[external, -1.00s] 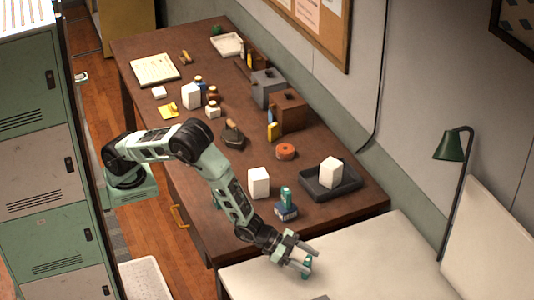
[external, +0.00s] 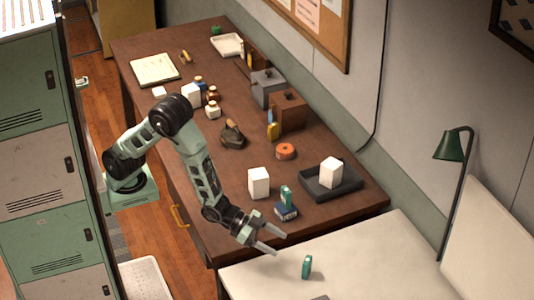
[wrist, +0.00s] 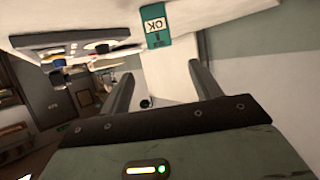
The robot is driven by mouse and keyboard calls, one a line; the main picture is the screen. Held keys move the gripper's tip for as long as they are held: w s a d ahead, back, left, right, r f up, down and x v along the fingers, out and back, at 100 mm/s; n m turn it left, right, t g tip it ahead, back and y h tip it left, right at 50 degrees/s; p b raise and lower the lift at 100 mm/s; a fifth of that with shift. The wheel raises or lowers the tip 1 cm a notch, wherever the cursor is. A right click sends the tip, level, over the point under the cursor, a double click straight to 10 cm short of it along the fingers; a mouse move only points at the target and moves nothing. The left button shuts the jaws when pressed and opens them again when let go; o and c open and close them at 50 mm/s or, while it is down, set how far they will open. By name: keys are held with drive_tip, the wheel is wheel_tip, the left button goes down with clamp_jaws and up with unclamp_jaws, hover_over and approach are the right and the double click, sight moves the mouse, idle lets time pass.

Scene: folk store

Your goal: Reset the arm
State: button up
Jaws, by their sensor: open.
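My gripper (external: 272,241) is open and empty in the external view, just past the front right corner of the brown desk. Its two fingers also show in the wrist view (wrist: 158,88), spread apart with nothing between them. A small teal box (external: 307,267) stands upright on the white surface, apart from my gripper, to its lower right.
On the desk (external: 225,235), a white box (external: 259,183) and a teal item on a dark blue box (external: 286,207) stand near my gripper. A dark tray (external: 345,190) holds another white box (external: 330,172). The white surface (external: 370,265) is mostly clear. A green lamp (external: 450,146) stands at right.

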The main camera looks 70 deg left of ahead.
idle(0.3)
